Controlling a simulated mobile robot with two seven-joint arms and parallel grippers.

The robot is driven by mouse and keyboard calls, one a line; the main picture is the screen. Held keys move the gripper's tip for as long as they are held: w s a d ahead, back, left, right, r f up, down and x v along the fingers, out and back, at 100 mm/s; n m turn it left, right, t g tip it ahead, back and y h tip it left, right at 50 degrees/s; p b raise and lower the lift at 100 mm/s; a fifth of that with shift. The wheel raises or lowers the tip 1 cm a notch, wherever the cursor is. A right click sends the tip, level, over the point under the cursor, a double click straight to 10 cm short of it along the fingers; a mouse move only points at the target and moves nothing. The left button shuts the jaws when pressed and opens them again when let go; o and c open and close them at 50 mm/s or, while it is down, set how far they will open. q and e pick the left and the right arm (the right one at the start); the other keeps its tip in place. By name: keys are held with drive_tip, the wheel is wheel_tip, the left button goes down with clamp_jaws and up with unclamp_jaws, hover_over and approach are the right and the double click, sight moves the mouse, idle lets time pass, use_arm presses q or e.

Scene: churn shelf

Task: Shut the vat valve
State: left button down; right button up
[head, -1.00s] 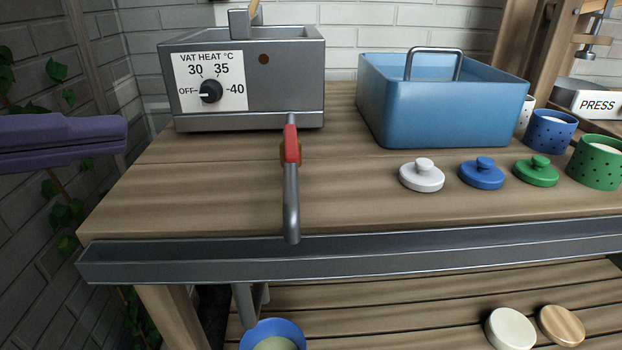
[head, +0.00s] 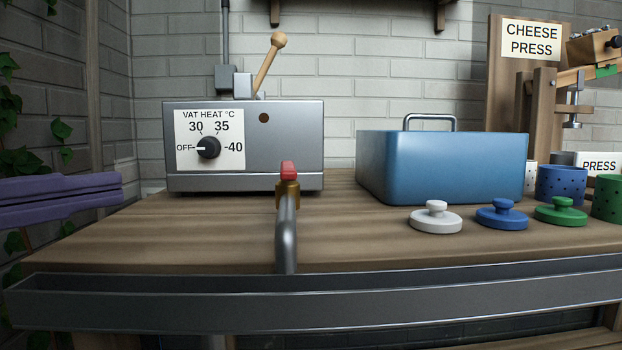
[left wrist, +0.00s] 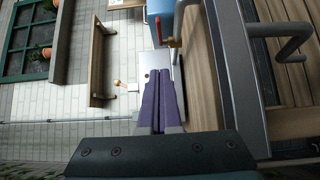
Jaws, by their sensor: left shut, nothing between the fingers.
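The vat (head: 290,150) is a grey metal box with a heat dial at the back left of the bench. Its valve has a red lever (head: 288,169) on a brass body (head: 288,194), over a steel spout (head: 287,240) that bends down toward the trough. The lever appears to lie along the pipe, seen nearly end-on. My left gripper (head: 121,189), with purple fingers, is shut and empty, left of the vat and well apart from the valve. In the left wrist view its fingers (left wrist: 160,78) are together; the brass part (left wrist: 173,43) shows beyond them. My right gripper is not in view.
A blue tub (head: 440,165) stands right of the vat. White (head: 436,219), blue (head: 502,215) and green (head: 561,212) lids lie before it. A grey trough (head: 320,300) runs along the bench's front. The bench left of the spout is clear. Ivy hangs at the left wall.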

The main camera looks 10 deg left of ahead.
sight(288, 175)
use_arm(q)
drive_tip(key=x, duration=1)
drive_tip(key=shift+p, duration=0.3)
drive_tip(key=shift+w+d, duration=0.3)
drive_tip(key=shift+d, duration=0.7)
drive_tip(key=shift+w+d, duration=0.3)
drive_tip(key=shift+d, duration=0.65)
